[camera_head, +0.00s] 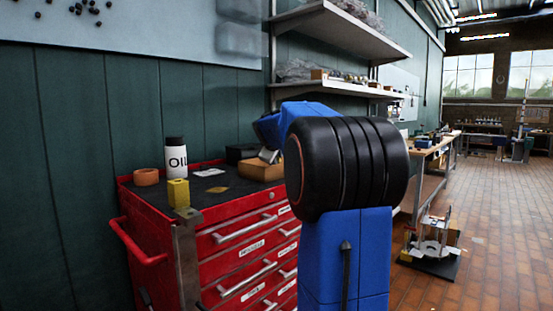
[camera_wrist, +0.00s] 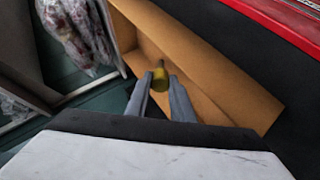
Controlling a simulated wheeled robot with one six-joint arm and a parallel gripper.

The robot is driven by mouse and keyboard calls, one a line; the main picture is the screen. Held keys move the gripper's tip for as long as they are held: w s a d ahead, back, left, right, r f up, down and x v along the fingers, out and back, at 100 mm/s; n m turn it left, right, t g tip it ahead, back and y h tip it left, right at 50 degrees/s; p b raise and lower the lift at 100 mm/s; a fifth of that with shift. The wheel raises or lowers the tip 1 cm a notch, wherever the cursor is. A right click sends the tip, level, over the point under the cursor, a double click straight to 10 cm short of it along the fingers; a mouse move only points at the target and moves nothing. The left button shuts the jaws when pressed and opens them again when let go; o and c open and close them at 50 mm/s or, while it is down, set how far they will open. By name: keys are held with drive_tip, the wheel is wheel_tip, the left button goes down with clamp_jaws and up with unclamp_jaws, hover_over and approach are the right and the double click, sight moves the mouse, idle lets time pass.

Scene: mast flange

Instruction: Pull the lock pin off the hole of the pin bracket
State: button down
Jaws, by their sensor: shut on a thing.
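My gripper (camera_wrist: 161,92) is shut on a small brass-yellow piece, which looks like the lock pin (camera_wrist: 160,78). It holds the pin over an open tan box, and the pin's lower end is hard to make out. In the head view my gripper (camera_head: 269,156) is tilted down at this box, largely hidden behind my arm. A steel bracket (camera_head: 186,252) stands at the near corner of the red cabinet, with a yellow block (camera_head: 178,194) close to its top. I cannot tell for sure which part is the pin bracket. My gripper is apart from both, to their right.
The tan box (camera_head: 258,171) sits on the red tool cabinet's (camera_head: 244,207) dark top. A white oil bottle (camera_head: 176,155), an orange ring (camera_head: 146,177) and a black box (camera_head: 241,153) are nearby. Shelves (camera_head: 340,88) hang above. The brick floor (camera_head: 490,260) is open at right.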

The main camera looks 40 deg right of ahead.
drive_tip(key=c, duration=1.5)
unclamp_jaws()
drive_tip(key=shift+o, duration=0.2)
drive_tip(key=v, duration=1.7)
drive_tip(key=shift+a, duration=0.15)
drive_tip(key=shift+s, duration=0.1)
drive_tip(key=s+a+f+m+g+y, duration=0.1)
drive_tip(key=s+a+f+y, duration=0.2)
drive_tip(key=s+a+f, duration=0.5)
drive_tip(key=s+a+f+y, duration=0.2)
drive_tip(key=s+a+f, duration=0.2)
drive_tip(key=a+f, duration=0.8)
drive_tip(key=s+a+f+m+g+y, duration=0.1)
drive_tip(key=s+a+f, duration=0.5)
drive_tip(key=s+f, duration=0.2)
drive_tip(key=s+a+f+m+g+y, duration=0.1)
drive_tip(key=s+a+f+y, duration=0.1)
drive_tip(key=s+a+f, duration=0.5)
wheel_tip(320, 180, down, 3)
drive_tip(key=shift+s+a+f+y, duration=0.1)
drive_tip(key=shift+s+a+y, duration=0.15)
drive_tip(key=shift+s, duration=0.4)
